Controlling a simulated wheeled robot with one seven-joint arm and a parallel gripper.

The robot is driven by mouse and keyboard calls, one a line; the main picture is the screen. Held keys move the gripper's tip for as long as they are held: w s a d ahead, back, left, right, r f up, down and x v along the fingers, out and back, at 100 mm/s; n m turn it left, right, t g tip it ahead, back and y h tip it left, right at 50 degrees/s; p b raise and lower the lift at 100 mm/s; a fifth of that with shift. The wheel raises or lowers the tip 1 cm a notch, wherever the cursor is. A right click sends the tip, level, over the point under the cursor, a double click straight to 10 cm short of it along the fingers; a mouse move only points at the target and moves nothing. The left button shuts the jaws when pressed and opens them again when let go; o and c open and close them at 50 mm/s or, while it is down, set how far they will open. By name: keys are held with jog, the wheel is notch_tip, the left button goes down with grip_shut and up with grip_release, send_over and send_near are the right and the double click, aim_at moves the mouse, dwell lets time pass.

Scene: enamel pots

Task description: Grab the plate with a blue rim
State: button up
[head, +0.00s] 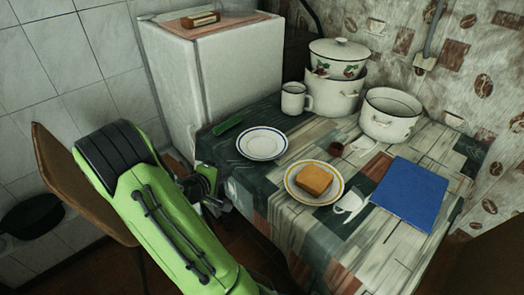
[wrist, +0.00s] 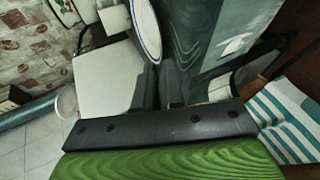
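The white plate with a blue rim (head: 262,143) lies flat on the table toward its left edge. Part of it shows at the top of the wrist view (wrist: 146,28), just beyond the fingertips. My gripper (head: 207,184) is off the table's left side, left of and nearer than the plate. In the wrist view its two dark fingers (wrist: 161,70) stand slightly apart with nothing visible between them. The fingertips are small and dark in the head view.
A yellow-rimmed plate (head: 296,191) holding bread (head: 314,179) is right of the blue-rimmed one. A white mug (head: 294,101), pots (head: 390,118), a green object (head: 228,125) and a blue mat (head: 410,193) share the table. A white fridge (head: 238,75) stands behind; a brown chair (head: 75,185) is left.

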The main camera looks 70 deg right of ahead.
aim_at(250, 157)
jog(key=b+x, duration=0.3)
jog(key=x, duration=1.1)
jog(key=shift+w+d+f, duration=0.1)
jog(key=shift+d+f, duration=0.05)
jog(key=shift+d, duration=0.2)
jog(key=shift+c, duration=0.2)
grip_shut()
notch_tip(250, 157, up, 10)
jog(key=p, duration=0.4)
